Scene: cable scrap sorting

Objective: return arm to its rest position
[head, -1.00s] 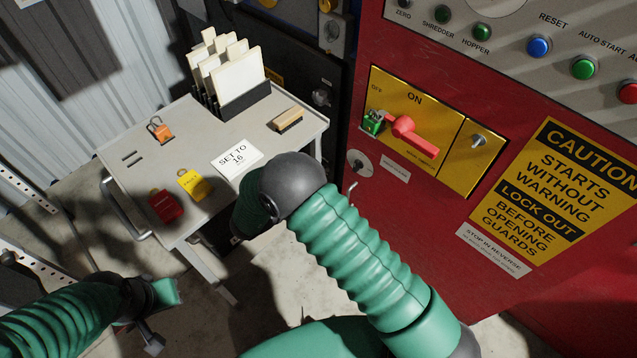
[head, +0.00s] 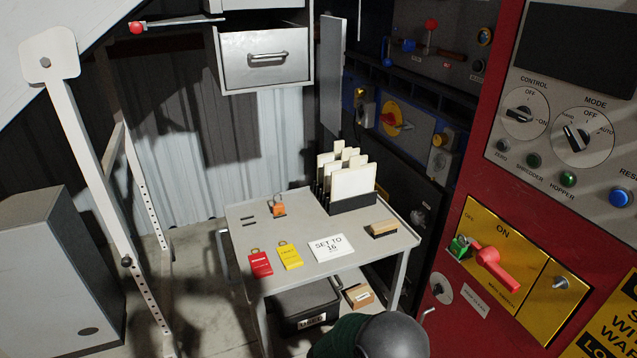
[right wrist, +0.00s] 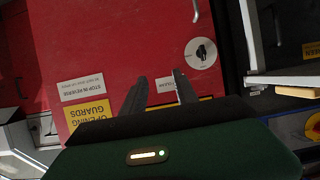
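My right arm shows only as a dark grey rounded joint and a bit of green sleeve at the bottom of the head view; its gripper is hidden there. In the right wrist view my right gripper (right wrist: 160,78) has its two dark fingers apart with nothing between them. It faces the red cabinet (right wrist: 110,35), near a round dial plate (right wrist: 202,52). I cannot tell how far off the cabinet is. My left arm and gripper are outside the head view.
A grey cart (head: 240,215) holds a card rack (head: 352,205), red tag (head: 260,263), yellow tag (head: 289,257), orange padlock (head: 279,208), "SET TO 16" card (head: 331,248) and brush (head: 382,229). A red switch handle (head: 495,268) and green padlock (head: 459,247) are on the red cabinet (head: 480,160).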

